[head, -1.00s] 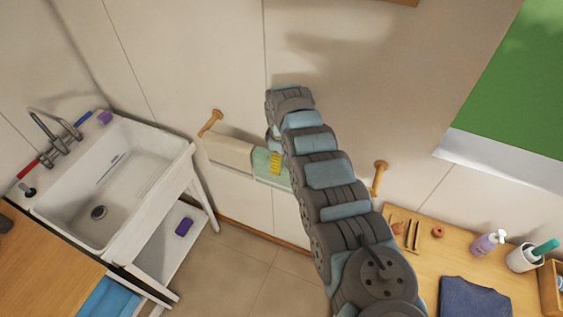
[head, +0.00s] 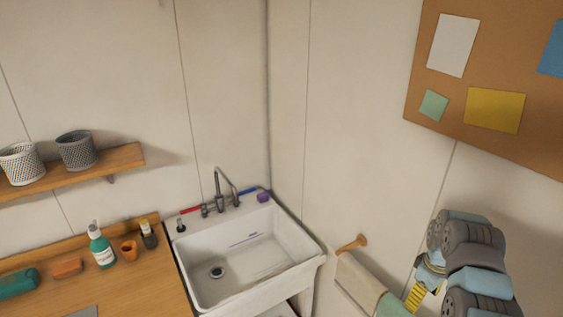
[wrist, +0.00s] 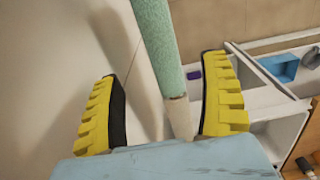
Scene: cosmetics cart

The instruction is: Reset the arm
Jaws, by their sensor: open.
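My arm shows at the lower right of the head view. My gripper (wrist: 165,108) has two yellow ribbed fingers, spread wide apart in the wrist view. In the head view one yellow finger of my gripper (head: 416,297) shows beside the hanging towel. A green cloth (wrist: 162,45) with a pale end lies between and beyond the fingers in the wrist view, and the fingers are not closed on it. It looks like the green towel (head: 393,306) on the wall rail in the head view. Whether a finger touches it, I cannot tell.
A white sink (head: 245,262) stands in the corner, left of the towel rail. A wooden counter (head: 150,290) with a green bottle (head: 101,247) is further left. A shelf (head: 118,160) holds two baskets. A cork board (head: 450,100) hangs above my arm.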

